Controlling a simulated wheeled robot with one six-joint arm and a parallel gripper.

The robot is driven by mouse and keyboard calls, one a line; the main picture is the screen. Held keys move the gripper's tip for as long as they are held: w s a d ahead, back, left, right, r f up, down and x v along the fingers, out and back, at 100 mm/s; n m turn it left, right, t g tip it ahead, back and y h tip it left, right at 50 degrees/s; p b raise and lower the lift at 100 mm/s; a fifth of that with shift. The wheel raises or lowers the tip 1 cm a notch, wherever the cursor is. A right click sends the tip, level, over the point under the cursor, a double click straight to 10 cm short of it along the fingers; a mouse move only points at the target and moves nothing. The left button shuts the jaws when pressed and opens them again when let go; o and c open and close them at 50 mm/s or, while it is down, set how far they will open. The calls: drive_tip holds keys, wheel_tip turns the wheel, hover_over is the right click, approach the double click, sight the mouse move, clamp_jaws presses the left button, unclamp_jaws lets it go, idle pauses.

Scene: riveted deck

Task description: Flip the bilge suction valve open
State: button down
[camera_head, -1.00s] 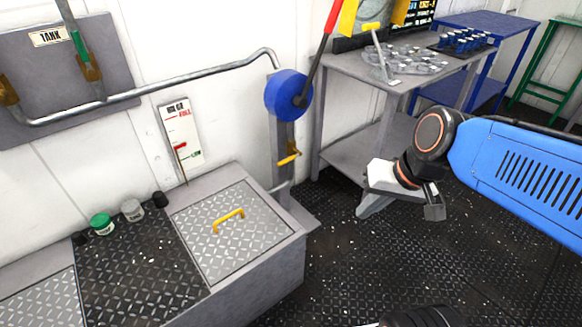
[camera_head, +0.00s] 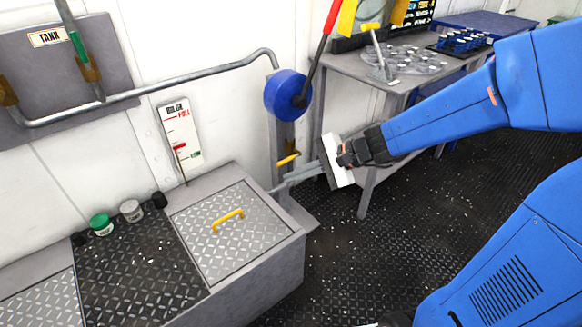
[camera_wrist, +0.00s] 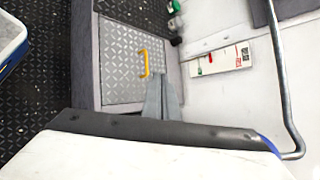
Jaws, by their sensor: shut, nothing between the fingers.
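A small yellow lever (camera_head: 288,160), which I take to be the bilge suction valve's handle, sits on the grey post below the blue round pump body (camera_head: 287,95). It points sideways with a slight tilt. My gripper (camera_head: 275,188) is shut and empty, its grey fingers reaching left to just below the lever, close to the post. I cannot tell whether they touch the post. In the wrist view, my gripper's fingers (camera_wrist: 160,78) show together in front of the hatch, and the lever is not visible there.
A raised box with a checkered hatch and yellow handle (camera_head: 229,220) stands left of the post. A bilge gauge (camera_head: 181,140) hangs on the wall. A long red-handled lever (camera_head: 322,45) rises from the pump. A grey table (camera_head: 352,66) stands behind my arm. Jars (camera_head: 102,224) line the wall.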

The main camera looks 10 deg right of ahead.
drive_tip(key=w+f+m+t, duration=0.25)
drive_tip(key=w+m, duration=0.25)
drive_tip(key=w, duration=0.3)
drive_tip(key=m+t+h, duration=0.4)
drive_tip(key=m, duration=0.9)
approach(288, 160)
wheel_tip(288, 160, down, 5)
drive_tip(key=s+d, duration=0.1)
drive_tip(key=s, duration=0.2)
drive_tip(key=shift+w+f, duration=0.1)
drive_tip(key=shift+f, duration=0.05)
drive_tip(key=x, duration=1)
drive_tip(key=shift+w+r, duration=0.2)
drive_tip(key=shift+r, duration=0.75)
drive_tip(key=shift+w+r, duration=0.15)
drive_tip(key=shift+r, duration=0.8)
